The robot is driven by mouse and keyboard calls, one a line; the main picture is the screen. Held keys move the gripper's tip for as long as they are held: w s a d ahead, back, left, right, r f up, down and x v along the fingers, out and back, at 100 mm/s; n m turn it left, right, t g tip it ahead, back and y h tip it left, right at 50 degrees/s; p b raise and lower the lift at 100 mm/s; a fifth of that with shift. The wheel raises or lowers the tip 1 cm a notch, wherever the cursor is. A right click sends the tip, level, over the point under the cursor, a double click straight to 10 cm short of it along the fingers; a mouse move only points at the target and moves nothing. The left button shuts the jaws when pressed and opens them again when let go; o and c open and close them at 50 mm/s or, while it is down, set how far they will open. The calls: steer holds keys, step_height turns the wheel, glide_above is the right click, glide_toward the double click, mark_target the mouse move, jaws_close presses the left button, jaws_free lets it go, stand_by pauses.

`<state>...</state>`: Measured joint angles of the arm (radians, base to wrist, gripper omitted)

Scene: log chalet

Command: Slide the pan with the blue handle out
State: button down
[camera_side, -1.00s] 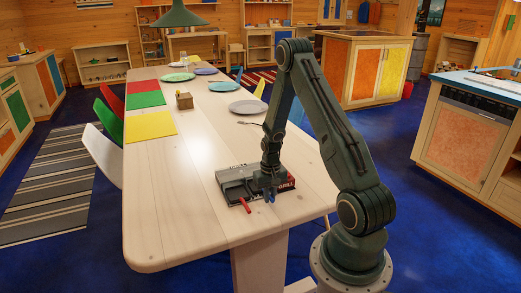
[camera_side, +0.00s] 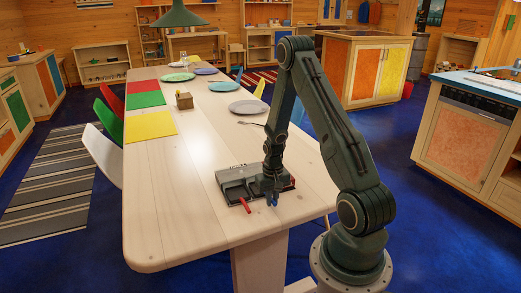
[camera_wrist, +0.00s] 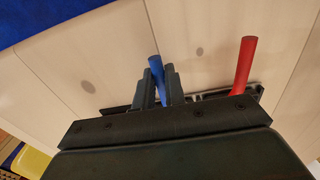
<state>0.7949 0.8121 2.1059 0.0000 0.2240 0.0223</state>
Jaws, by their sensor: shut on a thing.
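A dark grey grill (camera_side: 236,176) sits on the pale wooden table. A red handle (camera_side: 245,205) sticks out of its front on the left. The blue handle (camera_side: 274,201) is at its front on the right, and most of its pan is hidden by my arm. My gripper (camera_side: 270,194) points down at the grill's front and is shut on the blue handle. In the wrist view the blue handle (camera_wrist: 158,69) stands between my two dark fingers (camera_wrist: 159,88). The red handle (camera_wrist: 243,66) is to the right, apart from the fingers.
The table (camera_side: 185,205) is bare left of the grill and in front of it, up to its near edge. A fork and a grey plate (camera_side: 248,107) lie behind the grill. A yellow mat (camera_side: 150,126) and a small wooden box (camera_side: 184,100) are farther back.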

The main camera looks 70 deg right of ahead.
steer(key=c, duration=1.5)
jaws_free()
steer(key=shift+r, duration=0.1)
steer(key=shift+r, duration=2.9)
